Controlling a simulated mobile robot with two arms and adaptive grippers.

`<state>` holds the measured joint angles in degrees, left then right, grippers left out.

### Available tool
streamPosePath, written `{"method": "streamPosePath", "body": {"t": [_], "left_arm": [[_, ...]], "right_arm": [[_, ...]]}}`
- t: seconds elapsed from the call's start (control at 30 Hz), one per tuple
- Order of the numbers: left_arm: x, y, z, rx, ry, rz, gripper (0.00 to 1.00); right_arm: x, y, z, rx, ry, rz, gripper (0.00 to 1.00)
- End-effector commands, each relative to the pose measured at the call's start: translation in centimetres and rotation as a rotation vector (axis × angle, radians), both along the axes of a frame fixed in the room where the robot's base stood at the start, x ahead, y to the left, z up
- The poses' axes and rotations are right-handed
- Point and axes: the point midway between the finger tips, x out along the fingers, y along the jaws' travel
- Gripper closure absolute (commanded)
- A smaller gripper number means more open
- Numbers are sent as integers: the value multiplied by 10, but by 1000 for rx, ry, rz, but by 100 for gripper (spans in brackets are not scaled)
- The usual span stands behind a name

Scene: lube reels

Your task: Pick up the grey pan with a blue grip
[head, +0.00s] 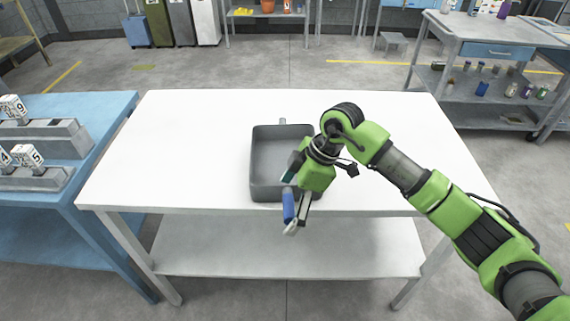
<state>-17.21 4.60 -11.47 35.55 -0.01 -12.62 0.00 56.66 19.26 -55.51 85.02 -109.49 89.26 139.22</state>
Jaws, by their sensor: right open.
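The grey pan (268,150) is a rectangular, deep pan on the white table (190,145), near the table's front edge. Its blue grip (288,204) points toward me and reaches past the front edge. My right gripper (290,203) is over the pan's front right corner, at the blue grip. Its jaws are open, with one finger to the right of the grip and another part to its left above the pan. I cannot tell whether the fingers touch the grip. The gripper hides the pan's front right side. My left gripper is not in view.
The rest of the white tabletop is clear. A blue table (105,110) with grey racks and numbered white blocks stands at left. A grey cart (452,45) with several bottles and cans stands at back right. Bins (180,22) stand at the back.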

Motion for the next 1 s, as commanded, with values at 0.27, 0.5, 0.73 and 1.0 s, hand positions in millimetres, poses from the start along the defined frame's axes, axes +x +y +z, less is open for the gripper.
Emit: {"method": "streamPosePath", "body": {"t": [0.27, 0.5, 0.73, 1.0], "left_arm": [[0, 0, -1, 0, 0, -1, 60], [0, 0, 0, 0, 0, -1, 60], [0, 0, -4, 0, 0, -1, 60], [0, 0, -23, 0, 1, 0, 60]], "right_arm": [[0, 0, 0, 0, 0, 0, 37], [1, 0, 1, 2, -2, 1, 51], [1, 0, 6, 3, -5, 1, 51], [-11, 10, 47, 5, -9, 8, 51]]}}
